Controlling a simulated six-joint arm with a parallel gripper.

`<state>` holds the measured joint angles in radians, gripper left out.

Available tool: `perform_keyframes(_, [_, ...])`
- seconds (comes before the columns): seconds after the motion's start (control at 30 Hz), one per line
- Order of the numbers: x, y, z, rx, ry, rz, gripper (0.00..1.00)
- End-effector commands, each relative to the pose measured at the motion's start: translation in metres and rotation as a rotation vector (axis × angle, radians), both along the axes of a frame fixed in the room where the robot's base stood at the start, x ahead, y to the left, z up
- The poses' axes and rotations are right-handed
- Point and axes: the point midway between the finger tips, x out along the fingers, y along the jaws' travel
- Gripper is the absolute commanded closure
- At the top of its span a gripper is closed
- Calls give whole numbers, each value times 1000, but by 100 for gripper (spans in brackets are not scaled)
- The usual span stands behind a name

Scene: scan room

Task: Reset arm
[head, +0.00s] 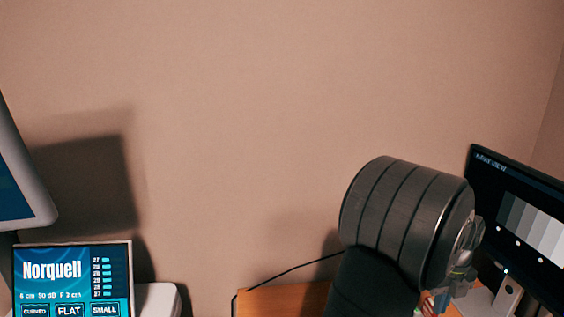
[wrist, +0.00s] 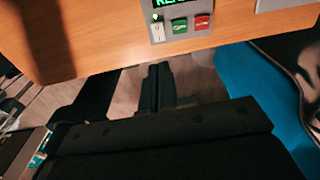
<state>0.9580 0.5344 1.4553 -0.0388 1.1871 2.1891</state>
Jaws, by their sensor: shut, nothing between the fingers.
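My gripper (wrist: 159,68) shows in the wrist view as two dark fingers side by side, closed together with nothing between them. They are seen over the floor, just past the edge of a wooden desk. In the head view my dark, ribbed arm stands at the lower right, in front of the wall and close to a monitor in the picture. My gripper's fingers cannot be made out in the head view.
The wooden desk (wrist: 110,32) bears a grey box with a green button (wrist: 180,26) and a red button (wrist: 202,22). A blue surface (wrist: 252,85) lies at right. In the head view, a Norquell screen (head: 73,283) stands lower left and a tilted monitor (head: 520,215) at right.

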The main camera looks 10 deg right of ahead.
Motion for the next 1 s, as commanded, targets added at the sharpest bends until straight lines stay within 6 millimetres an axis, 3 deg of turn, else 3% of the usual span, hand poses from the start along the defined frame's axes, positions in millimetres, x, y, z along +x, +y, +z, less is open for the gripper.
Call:
perform_keyframes(0.47, [22,4,91,-4,73,-7,100])
perform_keyframes(0.53, [19,4,75,2,76,-9,100])
perform_keyframes(0.7, [18,4,59,-1,74,-9,100])
perform_keyframes(1.0, [17,4,53,-1,73,-9,100])
